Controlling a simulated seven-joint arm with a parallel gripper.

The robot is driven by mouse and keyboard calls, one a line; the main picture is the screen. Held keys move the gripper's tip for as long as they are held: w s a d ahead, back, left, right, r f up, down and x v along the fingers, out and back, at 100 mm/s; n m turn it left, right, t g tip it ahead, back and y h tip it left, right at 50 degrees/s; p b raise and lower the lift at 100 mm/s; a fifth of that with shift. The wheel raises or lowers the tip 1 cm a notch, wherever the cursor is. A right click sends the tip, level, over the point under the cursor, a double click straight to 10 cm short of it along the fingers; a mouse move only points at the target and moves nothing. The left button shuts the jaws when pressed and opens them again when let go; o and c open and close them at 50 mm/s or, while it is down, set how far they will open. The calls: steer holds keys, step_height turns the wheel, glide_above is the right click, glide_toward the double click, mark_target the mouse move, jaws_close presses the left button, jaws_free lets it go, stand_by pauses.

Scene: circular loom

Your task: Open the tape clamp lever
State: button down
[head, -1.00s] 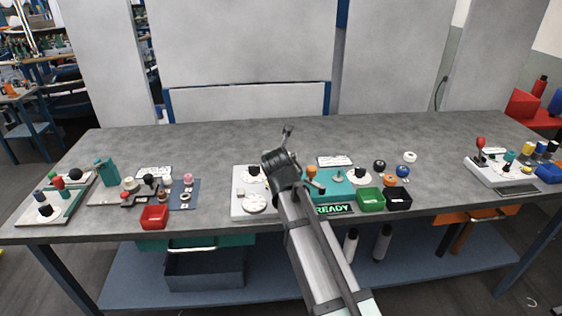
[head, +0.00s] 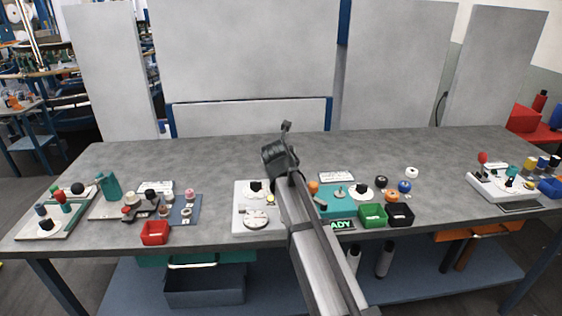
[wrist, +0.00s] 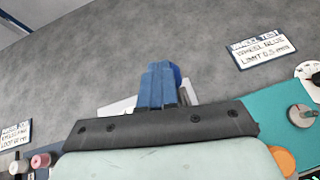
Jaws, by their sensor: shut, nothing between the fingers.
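My gripper (head: 286,126) is shut and empty, held above the middle of the bench in the head view. In the wrist view its blue fingers (wrist: 160,85) are together beyond a dark bar. A white panel (head: 241,214) with dark knobs and a round dial (head: 256,219) stands on the bench, left of my arm. A pale edge (wrist: 119,106) shows behind the fingers in the wrist view, mostly hidden. I cannot clearly pick out the tape clamp lever in either view; my arm and gripper cover part of the middle stations.
A white lever station (head: 480,186) is far right. The bench's back is clear.

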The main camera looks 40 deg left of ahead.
steer(key=shift+w+a, duration=0.3)
steer(key=shift+w, duration=0.05)
stand_by(0.4)
steer(key=s+d+r, duration=0.1)
steer(key=s+r, duration=0.1)
steer(key=r, duration=0.4)
steer(key=s+r, duration=0.2)
steer(key=r, duration=0.4)
steer(key=shift+s+d, duration=0.35)
steer(key=shift+s, duration=0.05)
steer(key=shift+w, duration=0.1)
